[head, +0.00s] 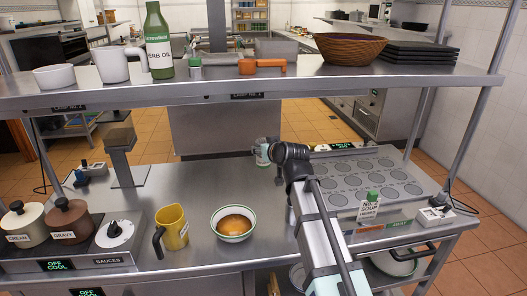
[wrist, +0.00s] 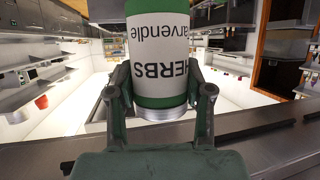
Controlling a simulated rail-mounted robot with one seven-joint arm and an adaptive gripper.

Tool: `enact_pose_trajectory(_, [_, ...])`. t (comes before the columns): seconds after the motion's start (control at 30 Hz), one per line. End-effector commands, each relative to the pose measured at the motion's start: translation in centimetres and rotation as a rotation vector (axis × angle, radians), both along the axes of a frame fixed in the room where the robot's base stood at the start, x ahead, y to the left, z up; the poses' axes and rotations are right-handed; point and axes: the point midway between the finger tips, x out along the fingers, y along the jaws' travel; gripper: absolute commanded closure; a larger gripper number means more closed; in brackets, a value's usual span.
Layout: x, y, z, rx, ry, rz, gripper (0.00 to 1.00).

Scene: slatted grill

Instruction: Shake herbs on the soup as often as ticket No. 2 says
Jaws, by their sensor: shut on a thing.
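My gripper (head: 272,150) is shut on the herbs shaker (head: 261,155), above the steel counter and behind and right of the soup bowl. In the wrist view the herbs shaker (wrist: 158,55) is white with green bands, between both fingers, its HERBS label upside down in the picture. A white bowl of orange-brown soup (head: 235,222) with a green rim stands on the counter.
A yellow jug (head: 172,228) stands just left of the bowl. A sauce warmer (head: 85,262) with lidded pots is at the far left. The plate with round wells (head: 365,180) lies right. A shelf (head: 300,83) with a green oil bottle (head: 158,42) and basket (head: 350,47) spans above.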

Motion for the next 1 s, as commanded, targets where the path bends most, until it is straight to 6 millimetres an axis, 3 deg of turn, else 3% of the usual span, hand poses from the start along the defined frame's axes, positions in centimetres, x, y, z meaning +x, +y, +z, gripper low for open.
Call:
enact_pose_trajectory(0.27, [0.0, 0.0, 0.7, 0.0, -0.001, 0.0, 0.85])
enact_pose_trajectory(1.0, [0.0, 0.0, 7.0, 0.0, -0.001, 0.0, 0.85])
